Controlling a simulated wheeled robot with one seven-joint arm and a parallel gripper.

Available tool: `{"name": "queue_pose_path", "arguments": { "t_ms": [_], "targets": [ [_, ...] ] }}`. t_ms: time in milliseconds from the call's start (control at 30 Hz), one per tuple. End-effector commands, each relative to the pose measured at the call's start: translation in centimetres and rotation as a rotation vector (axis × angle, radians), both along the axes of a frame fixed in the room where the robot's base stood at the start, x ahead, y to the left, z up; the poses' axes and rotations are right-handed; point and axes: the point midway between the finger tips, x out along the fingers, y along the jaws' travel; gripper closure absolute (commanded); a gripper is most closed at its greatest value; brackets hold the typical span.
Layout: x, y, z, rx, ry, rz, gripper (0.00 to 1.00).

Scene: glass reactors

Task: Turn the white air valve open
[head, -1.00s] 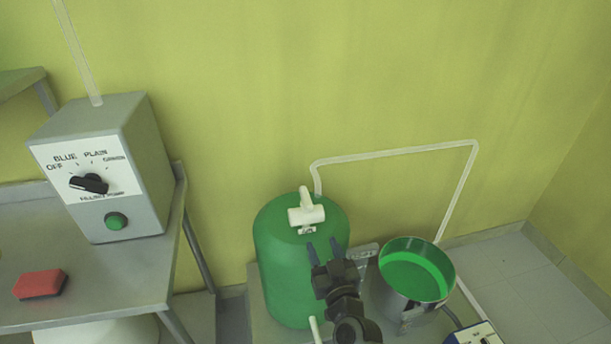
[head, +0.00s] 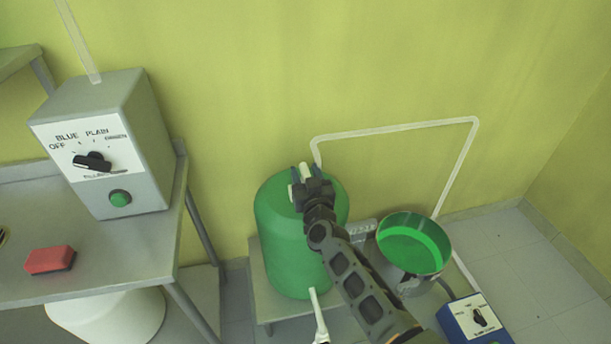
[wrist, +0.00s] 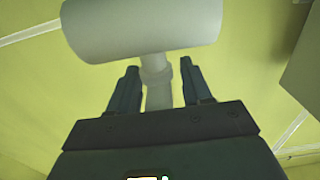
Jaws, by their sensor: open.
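The white air valve (head: 304,172) is on top of the green tank (head: 280,238). In the head view my gripper (head: 305,174) is at the valve and hides most of it. In the wrist view the valve's thick white cylinder (wrist: 140,27) lies crosswise beyond the fingertips, with a thinner white stem (wrist: 158,88) below it. My gripper's two fingers are open, one on each side of the stem, with visible gaps. I cannot tell whether either finger touches the valve.
A metal pot (head: 412,245) with a green inside stands right of the tank. A grey control box (head: 105,145) and a red block (head: 50,260) are on the left table. A blue box (head: 474,320) is at the lower right. A clear pipe (head: 395,128) runs along the wall.

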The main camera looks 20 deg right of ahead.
Motion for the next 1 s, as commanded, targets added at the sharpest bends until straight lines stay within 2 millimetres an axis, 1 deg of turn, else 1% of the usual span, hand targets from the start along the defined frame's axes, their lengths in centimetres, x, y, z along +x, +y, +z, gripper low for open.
{"name": "queue_pose_path", "arguments": {
  "t_ms": [267, 367, 733, 767, 1000],
  "targets": [
    [0.19, -0.05, 0.00, 0.000, 0.001, 0.000, 0.51],
    [0.18, -0.05, 0.00, 0.000, 0.000, 0.000, 0.59],
    [0.17, -0.05, 0.01, -0.001, 0.000, 0.000, 0.94],
    [0.17, -0.05, 0.01, 0.000, 0.000, 0.000, 0.95],
    [0.16, -0.08, -0.18, 0.000, -0.001, 0.008, 0.95]
  ]
}}
